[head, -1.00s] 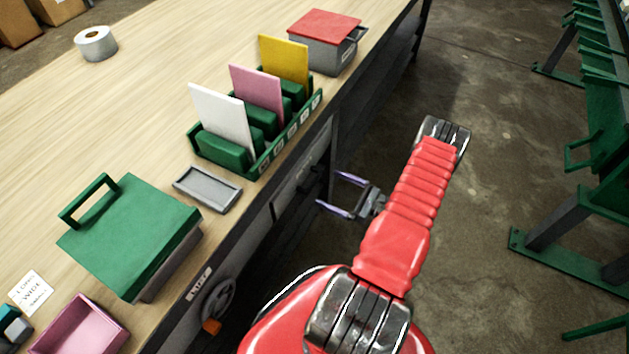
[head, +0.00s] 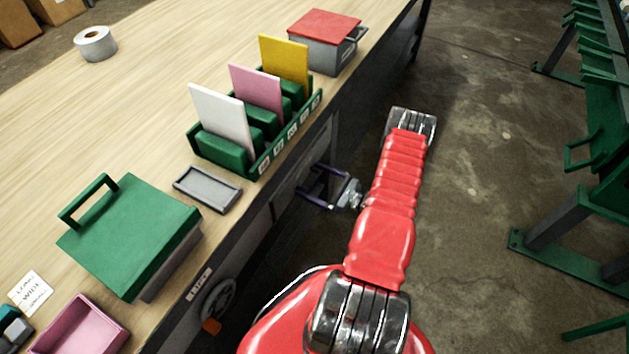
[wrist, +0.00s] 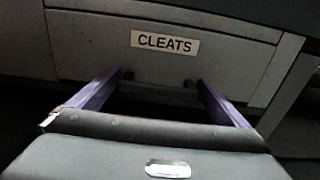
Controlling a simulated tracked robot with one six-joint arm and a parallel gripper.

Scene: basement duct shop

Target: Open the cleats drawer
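The cleats drawer (wrist: 75,48) is a grey front with a white "CLEATS" label (wrist: 165,42), seen square on in the wrist view. It looks shut. Its dark handle (wrist: 158,92) sits below the label. My gripper (wrist: 158,80) is open, with one purple fingertip near each end of the handle; I cannot tell whether they touch it. In the head view my gripper (head: 307,184) reaches left to the bench front, where the drawer front (head: 284,197) shows only in part and the handle is hard to make out.
The bench top (head: 150,120) carries a green card rack (head: 262,163), a grey tray (head: 207,188), a green-lidded box (head: 130,235) and a red-lidded box (head: 325,28) near its edge. A wheel (head: 218,300) sticks out below. Open floor lies right of my arm, before a green rack (head: 600,120).

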